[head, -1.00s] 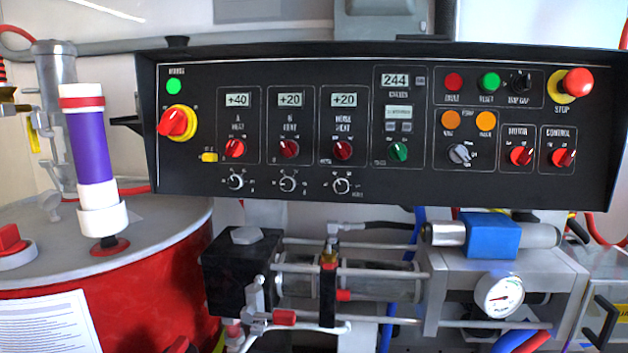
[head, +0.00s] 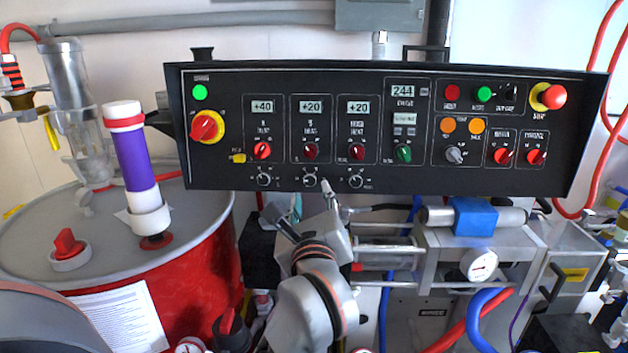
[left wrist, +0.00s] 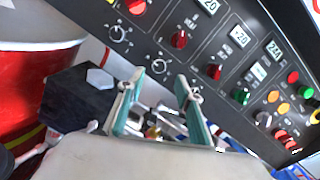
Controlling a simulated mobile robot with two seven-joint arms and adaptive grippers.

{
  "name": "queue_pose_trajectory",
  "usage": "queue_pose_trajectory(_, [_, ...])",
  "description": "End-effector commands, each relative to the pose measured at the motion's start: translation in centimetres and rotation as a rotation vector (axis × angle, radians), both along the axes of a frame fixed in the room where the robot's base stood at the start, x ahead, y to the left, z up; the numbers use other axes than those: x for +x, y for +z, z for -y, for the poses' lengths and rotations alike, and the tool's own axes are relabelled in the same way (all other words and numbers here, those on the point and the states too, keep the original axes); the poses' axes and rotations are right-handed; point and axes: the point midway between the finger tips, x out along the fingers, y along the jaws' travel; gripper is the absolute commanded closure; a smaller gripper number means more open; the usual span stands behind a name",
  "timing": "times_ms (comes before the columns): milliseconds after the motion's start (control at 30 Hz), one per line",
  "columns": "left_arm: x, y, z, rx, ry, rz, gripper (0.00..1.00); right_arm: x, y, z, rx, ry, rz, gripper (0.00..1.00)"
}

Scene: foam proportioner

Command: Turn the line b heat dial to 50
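The black control panel (head: 222,172) stands upright ahead. Its line B heat column has a display (head: 311,107) reading +20, a red knob (head: 310,151) and a small black-and-white dial (head: 310,181). The exact setting of this dial is too small to read. My left gripper (head: 303,210) is just below the dial. In the left wrist view, the gripper (left wrist: 158,88) has its fingers apart with nothing between them. The B dial (left wrist: 159,66) shows just beyond and between the fingertips, apart from them. My right gripper is out of view.
Similar dials sit on either side: the A dial (head: 264,180) and the hose dial (head: 356,181). A red drum (head: 205,280) with a purple-and-white cylinder (head: 134,162) stands at left. Pump hardware (head: 480,250) lies below the panel at right.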

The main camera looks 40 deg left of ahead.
Motion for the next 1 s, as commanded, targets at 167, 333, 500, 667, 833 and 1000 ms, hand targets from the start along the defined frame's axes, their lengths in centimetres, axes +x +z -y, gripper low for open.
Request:
queue_pose_trajectory(167, [2.3, 0.0, -1.8, 0.007, 0.004, -0.001, 0.65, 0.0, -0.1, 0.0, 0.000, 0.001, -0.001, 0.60])
queue_pose_trajectory(333, [4.1, 0.0, -3.2, 0.006, 0.004, -0.001, 0.65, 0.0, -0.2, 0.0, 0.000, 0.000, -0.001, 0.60])
queue_pose_trajectory(500, [5.0, 0.0, -3.8, 0.004, 0.003, -0.001, 0.65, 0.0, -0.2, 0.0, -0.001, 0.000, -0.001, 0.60])
queue_pose_trajectory(667, [5.1, 0.0, -3.9, 0.005, 0.002, -0.001, 0.65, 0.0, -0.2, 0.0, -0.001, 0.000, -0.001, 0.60])
queue_pose_trajectory(833, [5.1, 0.0, -3.9, 0.005, 0.002, -0.001, 0.78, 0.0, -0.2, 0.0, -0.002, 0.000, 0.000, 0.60])
queue_pose_trajectory(1000, [5.1, 0.0, -3.9, 0.005, 0.002, -0.001, 1.00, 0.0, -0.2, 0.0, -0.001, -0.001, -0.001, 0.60])
